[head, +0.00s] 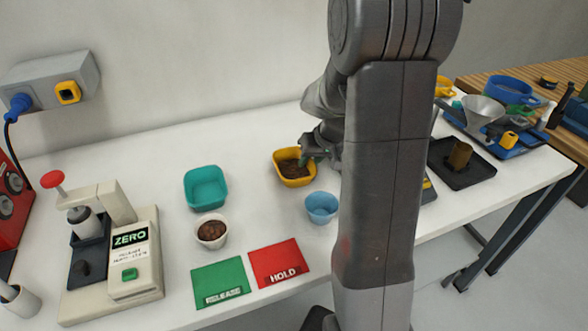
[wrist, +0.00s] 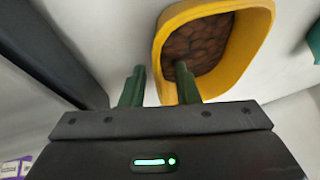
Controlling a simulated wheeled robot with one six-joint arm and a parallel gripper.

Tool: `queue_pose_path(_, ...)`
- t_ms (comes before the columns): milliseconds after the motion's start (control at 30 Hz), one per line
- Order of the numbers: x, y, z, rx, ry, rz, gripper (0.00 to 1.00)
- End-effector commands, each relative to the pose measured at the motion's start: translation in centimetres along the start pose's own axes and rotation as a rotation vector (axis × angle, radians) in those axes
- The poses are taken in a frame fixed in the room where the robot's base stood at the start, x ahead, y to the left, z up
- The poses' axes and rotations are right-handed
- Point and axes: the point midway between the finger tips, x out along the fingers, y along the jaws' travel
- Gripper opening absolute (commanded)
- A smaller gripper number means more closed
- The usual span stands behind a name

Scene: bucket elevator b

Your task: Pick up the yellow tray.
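The yellow tray (head: 292,180) stands on the white table and holds brown contents. It also shows large at the top of the wrist view (wrist: 246,58). My gripper (head: 322,150) is at the tray's right rim in the head view, partly hidden by my arm. In the wrist view my two green fingers (wrist: 160,85) are apart. The right finger overlaps the inside of the tray and the left one is outside, with the tray's wall between them. No clear contact of both fingers with the wall shows.
A teal tray (head: 206,190), a white cup of brown pieces (head: 212,232) and a blue cup (head: 321,208) stand close by. Green (head: 221,284) and red (head: 276,264) cards lie in front. A ZERO device (head: 130,255) stands left; a black tray (head: 462,165) lies right.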

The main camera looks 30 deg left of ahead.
Motion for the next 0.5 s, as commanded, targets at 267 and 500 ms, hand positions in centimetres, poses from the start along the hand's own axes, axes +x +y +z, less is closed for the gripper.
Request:
queue_pose_path(267,0.15,0.0,0.0,0.0,0.0,0.0,0.22)
queue_pose_path(500,0.13,0.0,0.01,-0.001,0.0,0.0,0.0)
